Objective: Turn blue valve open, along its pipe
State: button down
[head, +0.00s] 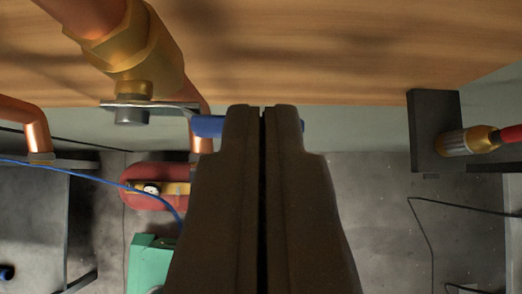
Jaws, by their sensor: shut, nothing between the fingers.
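The blue valve's lever (208,126) shows on both sides of my gripper, its middle hidden behind the fingers. A metal strip runs left from the blue grip to a nut on the brass valve body (135,52). The lever lies roughly across the picture, while the copper pipe (90,14) at the valve runs slantwise from upper left to lower right, so the lever is not along it. My gripper (263,110) is shut with nothing between its fingers. Its tips overlap the blue grip in the picture; I cannot tell whether they touch it.
A wooden panel (330,50) spans the top. A dark block with a red-handled brass piece (465,141) stands at the right. Another copper pipe (34,128) is at the left. Below lie a red tank (140,172), a green box (148,258) and cables over grey floor.

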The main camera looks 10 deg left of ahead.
jog(key=b+v, duration=0.2)
jog(key=v, duration=1)
jog(key=shift+s+r, duration=0.25)
jog(key=shift+s, duration=0.05)
jog(key=a+r+t+b, duration=0.1)
jog(key=a+r+b, duration=0.1)
jog(key=a+r, duration=0.5)
jog(key=w+a+r+t+b, duration=0.1)
jog(key=a+r+t, duration=0.15)
jog(key=a, duration=0.85)
jog(key=a+r+b, duration=0.2)
jog(key=a+r, duration=0.3)
jog(key=a, duration=0.4)
jog(key=s+a+r+t+b, duration=0.1)
jog(key=s+a+r, duration=0.1)
jog(key=a, duration=0.4)
jog(key=s+a+r+m+t+b, duration=0.1)
jog(key=s+a+t, duration=0.1)
jog(key=s+a, duration=0.2)
jog(key=shift+a+r+h, duration=0.4)
jog(key=shift+a, duration=0.5)
